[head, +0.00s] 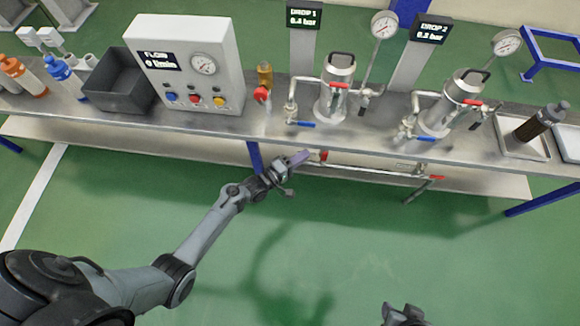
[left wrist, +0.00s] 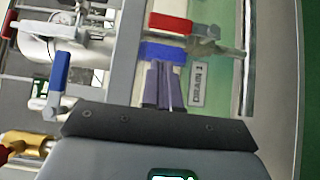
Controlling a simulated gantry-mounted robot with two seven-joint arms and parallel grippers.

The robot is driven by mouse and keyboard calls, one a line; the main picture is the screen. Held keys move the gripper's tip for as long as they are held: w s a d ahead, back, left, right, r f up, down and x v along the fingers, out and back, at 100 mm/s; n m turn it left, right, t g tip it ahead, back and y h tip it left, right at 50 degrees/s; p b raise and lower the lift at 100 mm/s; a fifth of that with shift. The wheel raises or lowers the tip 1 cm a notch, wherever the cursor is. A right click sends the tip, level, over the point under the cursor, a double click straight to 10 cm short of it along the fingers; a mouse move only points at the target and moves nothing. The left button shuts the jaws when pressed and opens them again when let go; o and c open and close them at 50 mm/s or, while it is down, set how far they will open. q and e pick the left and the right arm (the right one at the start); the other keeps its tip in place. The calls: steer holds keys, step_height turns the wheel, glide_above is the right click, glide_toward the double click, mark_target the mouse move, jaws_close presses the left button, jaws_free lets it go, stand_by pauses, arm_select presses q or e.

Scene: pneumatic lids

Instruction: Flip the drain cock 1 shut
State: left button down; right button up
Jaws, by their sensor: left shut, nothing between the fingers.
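In the left wrist view, a red lever (left wrist: 170,23) stands beside a metal fitting (left wrist: 207,47), near a plate reading DRAIN 1 (left wrist: 198,84). My left gripper (head: 302,157) is below the bench's front edge in the head view, shut and empty, its fingertips close to a small red part (head: 321,155), probably the drain cock 1 lever. In the wrist view my fingers (left wrist: 165,85) point toward the red lever, with a blue piece (left wrist: 165,52) between; I cannot tell whether they touch it. My right gripper (head: 403,314) shows only partly at the bottom edge.
The bench (head: 190,121) carries two metal pots (head: 338,85) with pipes, gauges and red and blue levers. Another red lever (head: 436,178) is on the lower pipework to the right. A blue bench leg (head: 255,155) is left of my left gripper. The floor in front is clear.

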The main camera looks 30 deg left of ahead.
mark_target(325, 156)
arm_select(q)
steer(key=d, duration=0.1)
steer(key=w+d+b, duration=0.1)
steer(key=d, duration=0.1)
steer(key=shift+d, duration=0.25)
